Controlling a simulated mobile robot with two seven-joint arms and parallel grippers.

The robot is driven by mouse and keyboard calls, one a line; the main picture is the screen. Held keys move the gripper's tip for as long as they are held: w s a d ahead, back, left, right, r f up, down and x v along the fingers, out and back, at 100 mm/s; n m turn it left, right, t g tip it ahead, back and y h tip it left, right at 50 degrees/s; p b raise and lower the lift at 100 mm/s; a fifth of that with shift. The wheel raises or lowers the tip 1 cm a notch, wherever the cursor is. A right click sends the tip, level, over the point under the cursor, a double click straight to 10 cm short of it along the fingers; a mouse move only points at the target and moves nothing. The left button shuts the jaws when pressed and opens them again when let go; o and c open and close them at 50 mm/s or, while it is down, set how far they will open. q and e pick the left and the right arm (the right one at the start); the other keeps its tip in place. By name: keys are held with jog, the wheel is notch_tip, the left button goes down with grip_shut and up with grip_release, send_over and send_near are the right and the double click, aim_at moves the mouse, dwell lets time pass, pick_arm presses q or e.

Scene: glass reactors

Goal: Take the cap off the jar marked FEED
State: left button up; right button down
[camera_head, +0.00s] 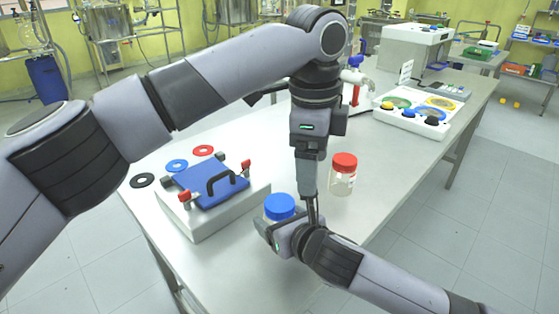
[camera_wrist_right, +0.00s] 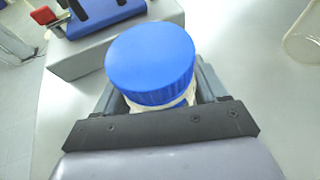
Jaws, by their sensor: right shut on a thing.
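A jar with a ribbed blue cap (camera_head: 280,207) stands near the front of the table. My right gripper (camera_head: 279,232) is shut on this blue-capped jar, below the cap. In the right wrist view the blue cap (camera_wrist_right: 151,62) sits on the jar, between the fingers. A second clear jar with a red cap (camera_head: 344,164) stands apart, behind and to the right. No FEED marking can be read on either jar. My left gripper (camera_head: 311,208) points down just right of the blue cap, apart from it. It is seen edge-on, so its opening is hidden.
A white block with a blue plate (camera_head: 210,188), black handle and red clamps stands to the left. Black, blue and red rings (camera_head: 177,165) lie behind it. A white tray (camera_head: 411,121) with coloured parts is at the back right. The table between red-capped jar and tray is clear.

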pick_arm(q)
jog(key=m, duration=1.4)
send_over(280, 202)
notch_tip(280, 202, down, 2)
jog(key=shift+s+f+g+y, duration=0.1)
jog(key=shift+f+g+y, duration=0.1)
jog(key=shift+g+y, duration=0.1)
jog(key=shift+a+f+m, duration=0.1)
jog(key=shift+f+m, duration=0.2)
jog(key=shift+f, duration=0.05)
notch_tip(280, 202, down, 8)
jog(key=shift+r, duration=0.25)
